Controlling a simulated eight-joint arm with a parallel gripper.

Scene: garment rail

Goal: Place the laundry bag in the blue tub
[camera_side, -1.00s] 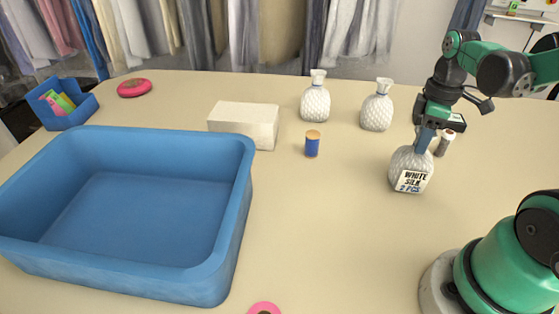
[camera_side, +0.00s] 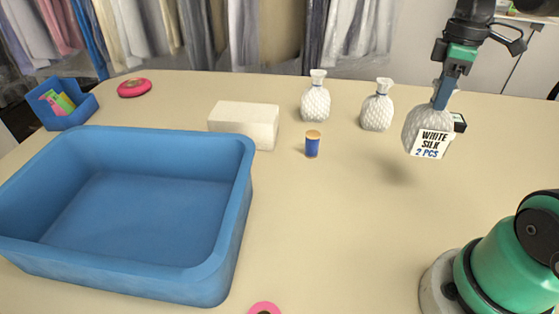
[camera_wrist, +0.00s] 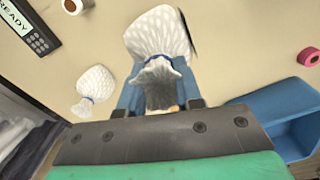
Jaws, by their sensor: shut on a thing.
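The laundry bag (camera_side: 422,124) is white and textured, with a label reading "WHITE SILK 2 PCS". My gripper (camera_side: 443,92) is shut on its gathered neck and holds it upright above the table at the right; a shadow lies on the table below. In the wrist view the bag (camera_wrist: 158,35) hangs between the fingers of my gripper (camera_wrist: 152,92). The blue tub (camera_side: 150,215) stands at the left, and its inside looks empty. Part of what seems to be the tub (camera_wrist: 280,110) shows at the right of the wrist view.
Two other white bags stand at the back, one left (camera_side: 316,102) and one right (camera_side: 377,108).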

